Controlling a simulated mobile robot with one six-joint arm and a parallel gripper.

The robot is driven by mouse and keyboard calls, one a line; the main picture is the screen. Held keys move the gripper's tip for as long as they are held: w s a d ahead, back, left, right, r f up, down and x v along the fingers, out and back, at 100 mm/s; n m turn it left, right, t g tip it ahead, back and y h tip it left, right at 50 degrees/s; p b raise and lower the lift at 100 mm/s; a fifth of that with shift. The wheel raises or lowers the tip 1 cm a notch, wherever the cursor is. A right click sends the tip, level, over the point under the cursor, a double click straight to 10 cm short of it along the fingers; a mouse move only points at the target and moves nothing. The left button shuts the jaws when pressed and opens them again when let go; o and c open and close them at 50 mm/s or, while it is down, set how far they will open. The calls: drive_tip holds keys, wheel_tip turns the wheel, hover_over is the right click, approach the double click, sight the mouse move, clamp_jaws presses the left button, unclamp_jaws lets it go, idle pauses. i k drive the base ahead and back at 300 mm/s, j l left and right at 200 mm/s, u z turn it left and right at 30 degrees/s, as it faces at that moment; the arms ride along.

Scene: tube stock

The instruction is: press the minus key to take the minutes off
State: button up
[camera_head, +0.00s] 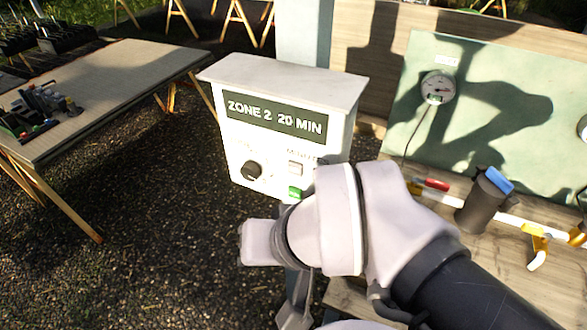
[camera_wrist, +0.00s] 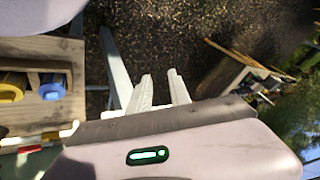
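The white control box (camera_head: 228,158) stands left of my arm in the head view. Its dark display (camera_head: 274,118) reads "ZONE 2 20 MIN". Below are a black knob (camera_head: 252,170), a pale key (camera_head: 295,168) under a partly covered label that seems to read "MINUTES", and a green key (camera_head: 295,191). My wrist covers the panel's lower right, so I cannot tell which key is minus. In the wrist view my gripper (camera_wrist: 160,77) shows two pale fingers apart with nothing between them, over dark gravel. No key shows there.
A bench with a green board (camera_head: 520,110), a round gauge (camera_head: 438,88), a dark cup (camera_head: 482,203) and pipe fittings lies to the right. Open gravel (camera_head: 150,220) lies between.

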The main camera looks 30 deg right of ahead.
sight(295, 168)
drive_tip(key=k+j+z, duration=0.15)
drive_tip(key=j, duration=0.25)
drive_tip(key=k+j+z, duration=0.2)
drive_tip(key=j, duration=0.2)
drive_tip(key=k+j+z, duration=0.15)
drive_tip(key=j, duration=0.2)
drive_tip(key=k+j+z, duration=0.15)
drive_tip(key=j, duration=0.2)
